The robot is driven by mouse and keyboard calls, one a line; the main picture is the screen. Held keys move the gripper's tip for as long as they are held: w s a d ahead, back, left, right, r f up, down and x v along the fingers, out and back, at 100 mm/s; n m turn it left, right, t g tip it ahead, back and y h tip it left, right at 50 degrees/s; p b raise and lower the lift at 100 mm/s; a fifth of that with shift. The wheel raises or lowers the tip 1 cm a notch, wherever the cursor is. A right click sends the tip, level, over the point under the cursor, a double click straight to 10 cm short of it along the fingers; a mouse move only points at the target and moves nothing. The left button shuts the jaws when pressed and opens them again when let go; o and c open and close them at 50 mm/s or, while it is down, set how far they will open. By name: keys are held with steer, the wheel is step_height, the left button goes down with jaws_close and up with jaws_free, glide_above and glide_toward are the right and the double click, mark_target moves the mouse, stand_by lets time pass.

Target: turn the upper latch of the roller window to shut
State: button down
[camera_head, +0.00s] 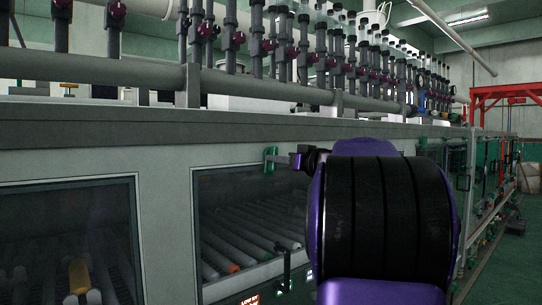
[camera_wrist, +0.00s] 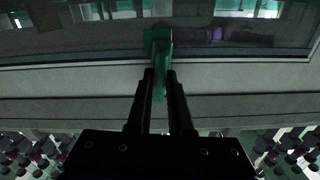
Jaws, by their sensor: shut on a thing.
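The roller window (camera_head: 240,225) is a dark pane in a pale frame on the grey machine front, with pale rollers behind it. Its upper latch (camera_head: 270,159) is a small green piece at the top edge of the frame. In the wrist view the green latch (camera_wrist: 162,50) runs from over the pane edge to between my fingers. My gripper (camera_wrist: 161,76) has its two dark fingers closed on either side of the latch handle. In the head view my gripper (camera_head: 283,160) reaches the latch from the right; my purple and black arm hides the area right of it.
A lower latch (camera_head: 287,268) sits at the window's lower right. Another window (camera_head: 65,230) lies to the left. Grey pipes (camera_head: 150,75) with dark red valves run along the machine top. The floor aisle (camera_head: 510,260) at the far right looks open.

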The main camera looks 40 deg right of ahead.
steer(key=shift+n, duration=0.4)
steer(key=c, duration=0.8)
jaws_free()
steer(key=shift+s, duration=0.1)
steer(key=s, duration=0.6)
steer(key=shift+s+d, duration=0.35)
steer(key=shift+s, duration=0.05)
steer(key=shift+a, duration=0.1)
